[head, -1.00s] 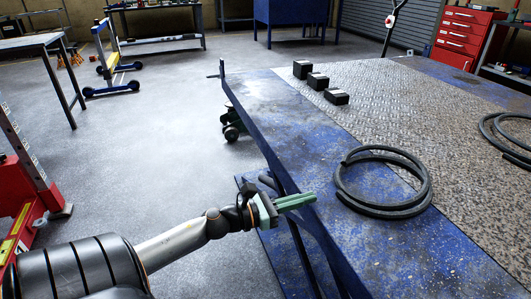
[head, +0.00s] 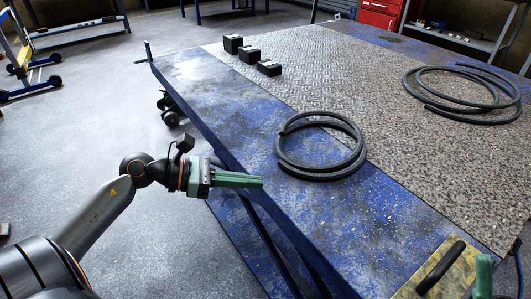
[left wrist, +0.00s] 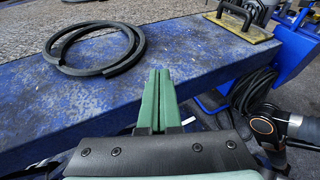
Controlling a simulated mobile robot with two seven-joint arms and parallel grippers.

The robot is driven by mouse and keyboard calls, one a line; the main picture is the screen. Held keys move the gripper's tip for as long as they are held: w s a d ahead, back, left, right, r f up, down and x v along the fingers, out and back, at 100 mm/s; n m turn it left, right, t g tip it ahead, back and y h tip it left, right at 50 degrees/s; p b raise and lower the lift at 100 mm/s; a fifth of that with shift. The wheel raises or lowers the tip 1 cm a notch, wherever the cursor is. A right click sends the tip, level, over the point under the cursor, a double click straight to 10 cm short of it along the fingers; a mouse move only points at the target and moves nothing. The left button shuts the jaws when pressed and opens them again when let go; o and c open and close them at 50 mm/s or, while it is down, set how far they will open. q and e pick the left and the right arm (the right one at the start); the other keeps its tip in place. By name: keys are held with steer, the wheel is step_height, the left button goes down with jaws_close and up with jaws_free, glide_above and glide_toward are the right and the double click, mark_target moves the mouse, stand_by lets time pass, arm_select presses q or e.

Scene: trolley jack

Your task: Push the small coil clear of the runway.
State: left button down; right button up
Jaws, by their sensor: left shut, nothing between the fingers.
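The small coil (head: 290,163), a dark ring of hose or cable, lies flat on the blue bench (head: 225,125). Its far right side laps over the edge of the grey textured runway (head: 350,85). It also shows at the upper left of the left wrist view (left wrist: 112,70). My left gripper (head: 262,182) has its green fingers shut and empty, over the bench's near left edge. The tips (left wrist: 160,70) are a little short of the coil, apart from it. A green finger of what looks like my right gripper (head: 483,275) shows at the lower right; its jaws cannot be made out.
A larger dark coil (head: 440,110) lies on the runway at the right. Three black blocks (head: 250,55) stand near the far left end. A yellow plate (head: 415,285) with a black handle lies at the near right. Blue bench top between gripper and coil is clear.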

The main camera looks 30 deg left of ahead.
arm_select(q)
steer(key=r+g+y, duration=0.1)
steer(key=y, duration=0.1)
steer(key=n+y+b, duration=0.1)
steer(key=n+y, duration=0.3)
steer(key=y, duration=0.1)
glide_toward(279, 161)
steer(key=shift+g, duration=0.3)
steer(key=f, duration=0.4)
steer(key=shift+w+d, duration=0.3)
steer(key=shift+w+d+r, duration=0.1)
steer(key=shift+w+d, duration=0.1)
steer(key=shift+w, duration=0.25)
steer(key=shift+w+d+r, duration=0.1)
steer(key=shift+w+d, duration=0.05)
steer(key=shift+w, duration=0.3)
steer(key=shift+w+d, duration=0.35)
steer(key=shift+w, duration=0.45)
arm_select(e)
steer(key=shift+s+f, duration=0.25)
